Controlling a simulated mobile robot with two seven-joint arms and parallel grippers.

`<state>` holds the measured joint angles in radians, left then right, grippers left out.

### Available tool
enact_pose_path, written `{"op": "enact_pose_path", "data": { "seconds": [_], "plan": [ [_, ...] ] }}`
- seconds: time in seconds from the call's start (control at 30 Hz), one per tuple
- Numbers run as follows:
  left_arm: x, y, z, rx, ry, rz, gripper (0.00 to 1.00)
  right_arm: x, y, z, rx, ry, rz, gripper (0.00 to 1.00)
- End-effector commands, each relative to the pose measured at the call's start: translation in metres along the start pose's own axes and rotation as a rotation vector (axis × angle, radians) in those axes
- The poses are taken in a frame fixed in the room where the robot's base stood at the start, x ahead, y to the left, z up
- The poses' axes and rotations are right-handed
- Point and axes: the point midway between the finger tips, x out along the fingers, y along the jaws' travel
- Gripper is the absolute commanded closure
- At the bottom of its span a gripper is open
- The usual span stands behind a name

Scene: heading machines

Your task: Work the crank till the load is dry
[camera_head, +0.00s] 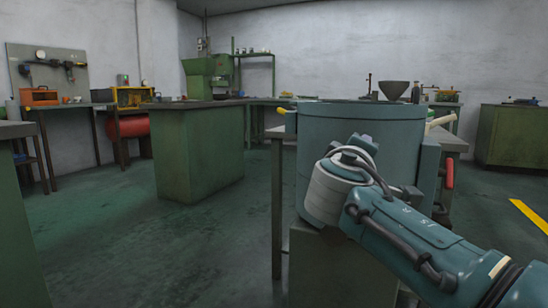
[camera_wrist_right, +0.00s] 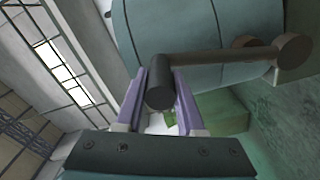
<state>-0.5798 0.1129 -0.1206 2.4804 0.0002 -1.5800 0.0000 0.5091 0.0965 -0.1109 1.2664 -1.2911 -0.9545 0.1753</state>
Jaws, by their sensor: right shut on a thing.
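A teal drum (camera_head: 362,125) stands upright at the right of centre in the head view, on a grey-green base (camera_head: 340,265). The drum's wall (camera_wrist_right: 200,35) also fills the top of the right wrist view. A brown crank (camera_wrist_right: 225,56) runs across that wall, with a round end at the right and a dark cylindrical handle (camera_wrist_right: 159,94) at the left. My right gripper (camera_wrist_right: 161,80) is shut on this handle, one purple finger on each side. In the head view my right arm covers the drum's lower front and hides the crank. My left gripper is not in view.
A red handle (camera_head: 449,174) is at the drum's right side, and a yellow knob (camera_head: 281,111) sticks out at its left. A green cabinet (camera_head: 199,150) stands to the left. A workbench (camera_head: 450,141) stands behind the drum. The floor (camera_head: 120,240) at left is clear.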

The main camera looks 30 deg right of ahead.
Motion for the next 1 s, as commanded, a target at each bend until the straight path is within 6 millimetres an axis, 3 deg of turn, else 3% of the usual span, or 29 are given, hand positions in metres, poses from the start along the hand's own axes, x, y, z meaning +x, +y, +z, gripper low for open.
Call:
{"op": "enact_pose_path", "data": {
  "seconds": [0.33,0.9,0.93,1.0],
  "plan": [
    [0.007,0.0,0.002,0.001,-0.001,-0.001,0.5,0.0,-0.006,-0.024,-0.15,0.001,0.003,1.0],
    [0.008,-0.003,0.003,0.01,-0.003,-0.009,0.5,0.0,-0.007,-0.027,-0.178,-0.001,0.001,1.0],
    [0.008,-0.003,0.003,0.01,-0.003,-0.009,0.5,0.0,-0.007,-0.027,-0.178,-0.001,0.001,0.6],
    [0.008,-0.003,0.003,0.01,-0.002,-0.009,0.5,0.0,-0.008,-0.027,-0.178,-0.001,0.001,0.53]
  ]
}}
